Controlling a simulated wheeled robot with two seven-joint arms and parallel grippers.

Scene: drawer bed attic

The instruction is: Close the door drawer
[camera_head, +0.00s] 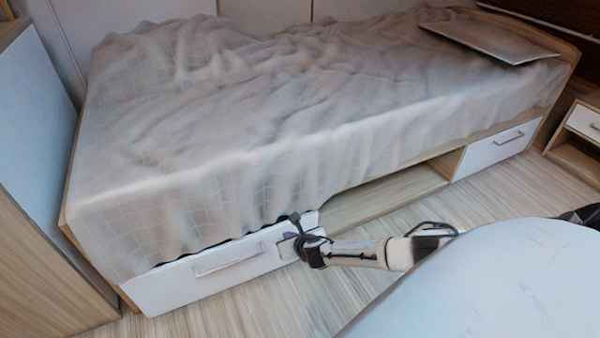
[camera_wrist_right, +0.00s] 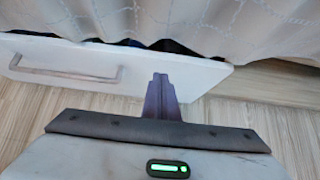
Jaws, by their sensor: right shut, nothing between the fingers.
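The white drawer (camera_head: 170,283) sits under the left end of the bed, with a bar handle (camera_head: 228,264) on its front. A dark gap shows along its top edge under the hanging blanket, so it stands a little open. My right gripper (camera_head: 290,240) is at the right end of the drawer front, right of the handle. In the right wrist view the shut fingers (camera_wrist_right: 160,80) overlap the drawer front (camera_wrist_right: 195,75), right of the handle (camera_wrist_right: 65,73). They look close to it; I cannot tell whether they touch. My left gripper is not in view.
The bed's blanket (camera_head: 230,110) hangs over the drawer's top. An open compartment (camera_head: 380,190) lies right of it, then a second white drawer (camera_head: 495,147) that looks shut. A wooden cabinet (camera_head: 45,230) stands at the left. The wooden floor (camera_head: 250,310) in front is clear.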

